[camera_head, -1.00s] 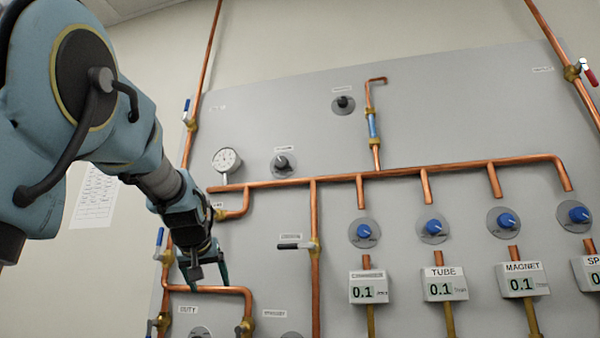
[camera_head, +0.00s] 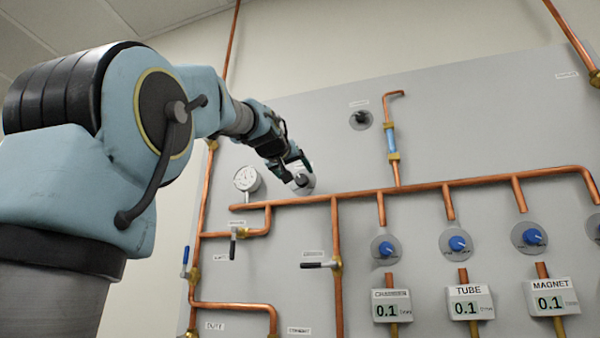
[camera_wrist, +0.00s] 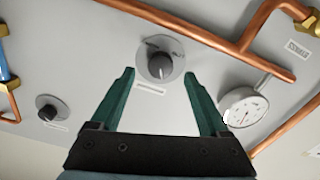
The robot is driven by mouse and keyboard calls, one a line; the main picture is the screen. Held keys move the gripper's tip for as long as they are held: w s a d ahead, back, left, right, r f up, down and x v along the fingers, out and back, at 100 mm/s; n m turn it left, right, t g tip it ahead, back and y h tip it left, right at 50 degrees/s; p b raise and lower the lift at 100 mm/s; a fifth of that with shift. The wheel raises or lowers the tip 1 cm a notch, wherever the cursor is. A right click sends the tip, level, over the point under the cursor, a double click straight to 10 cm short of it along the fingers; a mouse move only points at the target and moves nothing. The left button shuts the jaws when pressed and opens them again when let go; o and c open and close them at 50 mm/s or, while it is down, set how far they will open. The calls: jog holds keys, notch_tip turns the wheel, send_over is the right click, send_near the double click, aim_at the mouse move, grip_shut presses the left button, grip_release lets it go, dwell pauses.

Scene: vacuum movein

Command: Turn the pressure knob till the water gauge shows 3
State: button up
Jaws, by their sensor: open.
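The pressure knob (camera_wrist: 160,66) is a dark round knob on a grey disc, and it sits between my open fingers in the wrist view. In the head view the knob's disc (camera_head: 306,184) is partly hidden by my gripper (camera_head: 291,173). In the wrist view my gripper (camera_wrist: 160,88) is open and empty, its green fingertips on either side of the disc, with no clear contact. The round white water gauge (camera_head: 247,179) is left of the knob in the head view. It also shows in the wrist view (camera_wrist: 243,108), where its reading is too small to tell.
A copper pipe (camera_head: 440,187) runs close below the knob in the head view. Another dark knob (camera_head: 360,119) is at the upper right, beside a pipe with a blue section (camera_head: 391,142). Blue knobs (camera_head: 458,244) and digital readouts (camera_head: 469,302) line the lower right.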

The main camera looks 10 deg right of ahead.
aim_at(301, 179)
jog(key=shift+p+x, duration=0.5)
jog(key=shift+x, duration=1.3)
jog(key=shift+a, duration=0.1)
grip_shut()
